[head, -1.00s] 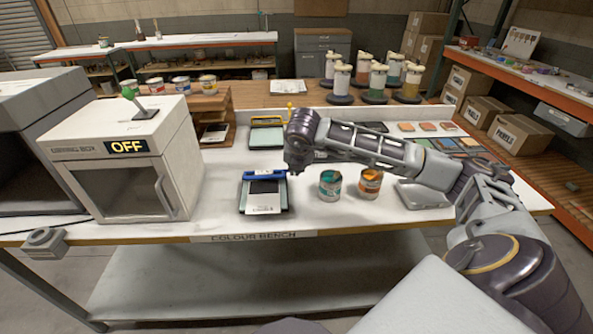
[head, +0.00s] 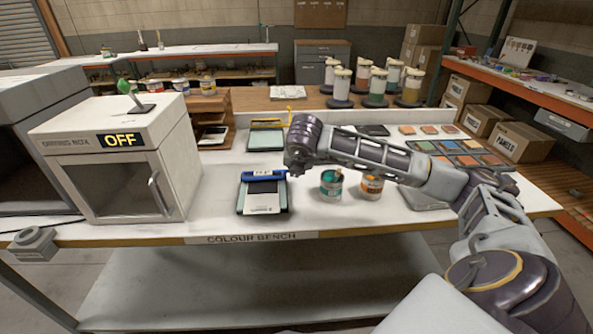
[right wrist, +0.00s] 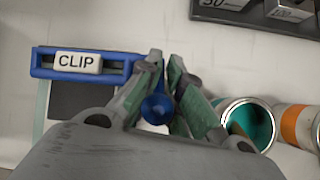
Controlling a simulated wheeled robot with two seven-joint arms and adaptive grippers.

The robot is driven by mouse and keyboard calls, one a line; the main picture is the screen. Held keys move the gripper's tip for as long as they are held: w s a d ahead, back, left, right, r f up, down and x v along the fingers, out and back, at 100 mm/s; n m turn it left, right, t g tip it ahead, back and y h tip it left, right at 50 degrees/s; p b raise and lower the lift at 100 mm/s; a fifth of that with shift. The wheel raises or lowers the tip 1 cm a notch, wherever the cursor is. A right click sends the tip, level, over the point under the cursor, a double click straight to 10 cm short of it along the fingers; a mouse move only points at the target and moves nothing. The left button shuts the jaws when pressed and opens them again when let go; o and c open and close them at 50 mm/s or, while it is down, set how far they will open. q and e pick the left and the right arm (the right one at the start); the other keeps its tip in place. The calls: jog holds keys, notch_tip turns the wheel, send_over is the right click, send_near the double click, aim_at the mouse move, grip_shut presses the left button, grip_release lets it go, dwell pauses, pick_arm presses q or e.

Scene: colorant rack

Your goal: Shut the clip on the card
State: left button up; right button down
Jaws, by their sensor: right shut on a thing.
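The card (head: 264,202), white with a dark patch, lies on a board (head: 285,199) near the bench's front edge. The blue clip (head: 246,177) spans the board's far end. In the right wrist view the clip (right wrist: 37,62) carries a white label reading CLIP, and part of the dark patch shows below it. My right gripper (right wrist: 155,95) is shut on a round blue knob at the clip's right end; in the head view the gripper (head: 293,172) is over that end. I cannot tell whether the clip presses on the card. My left gripper is out of view.
A teal paint tin (head: 331,186) and an orange one (head: 371,187) stand close to the right of the board. A drying box (head: 120,150) showing OFF stands to the left. Behind is another board with a yellow clip (head: 268,123). Bare bench lies left of the board.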

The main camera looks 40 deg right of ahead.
jog(key=shift+s+a+f, duration=0.15)
jog(key=shift+f, duration=0.1)
jog(key=c, duration=1.5)
grip_release()
jog(key=shift+r, duration=0.15)
jog(key=shift+c, duration=0.2)
jog(key=shift+r, duration=0.1)
jog(key=shift+r, duration=0.1)
jog(key=v, duration=1.1)
jog(key=shift+s+r, duration=0.25)
jog(key=shift+s, duration=0.05)
jog(key=shift+a, duration=0.15)
